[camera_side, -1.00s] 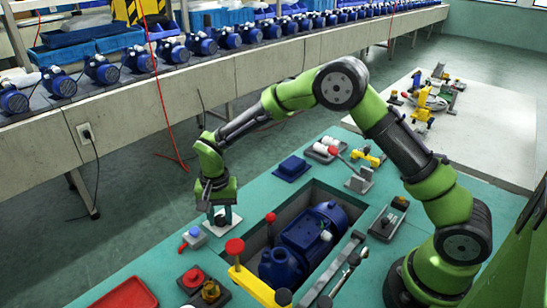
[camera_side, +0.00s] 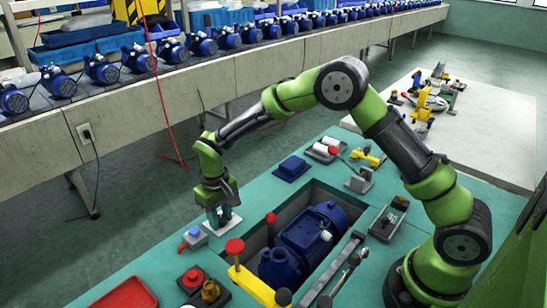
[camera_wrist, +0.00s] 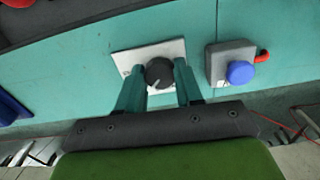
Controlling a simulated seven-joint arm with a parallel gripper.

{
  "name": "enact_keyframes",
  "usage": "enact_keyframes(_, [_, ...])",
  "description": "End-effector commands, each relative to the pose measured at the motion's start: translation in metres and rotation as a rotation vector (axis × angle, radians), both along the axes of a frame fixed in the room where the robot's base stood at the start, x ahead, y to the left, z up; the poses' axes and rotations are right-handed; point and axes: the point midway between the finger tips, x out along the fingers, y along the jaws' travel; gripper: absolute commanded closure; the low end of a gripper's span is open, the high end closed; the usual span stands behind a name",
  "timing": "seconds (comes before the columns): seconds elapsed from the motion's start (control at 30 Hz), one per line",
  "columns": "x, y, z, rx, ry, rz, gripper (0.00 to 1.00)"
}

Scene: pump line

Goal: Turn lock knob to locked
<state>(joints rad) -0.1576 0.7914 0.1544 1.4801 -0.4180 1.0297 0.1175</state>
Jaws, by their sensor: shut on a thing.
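The lock knob (camera_wrist: 159,73) is a round black knob with a pale pointer mark, on a light square plate (camera_wrist: 124,62) on the teal table. In the wrist view my gripper (camera_wrist: 159,84) has one teal finger on each side of the knob and is shut on it. The pale pointer mark runs toward the lower left in that view. In the side view my gripper (camera_side: 222,222) reaches down onto the plate at the table's far left edge, and its fingers hide most of the knob.
A grey box with a blue button (camera_wrist: 240,72) stands right of the plate, with a red piece on its side. In the side view this box (camera_side: 195,237) is just left of my gripper. A blue pump (camera_side: 312,235) lies in a recess to the right.

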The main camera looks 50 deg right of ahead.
Motion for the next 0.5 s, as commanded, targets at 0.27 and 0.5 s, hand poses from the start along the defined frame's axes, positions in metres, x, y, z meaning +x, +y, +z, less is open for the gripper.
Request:
enact_keyframes(0.27, [0.0004,-0.0001,0.0013,0.000,-0.001,0.260,0.95])
enact_keyframes(0.5, [0.0004,-0.0001,0.0014,0.001,-0.001,0.481,0.95])
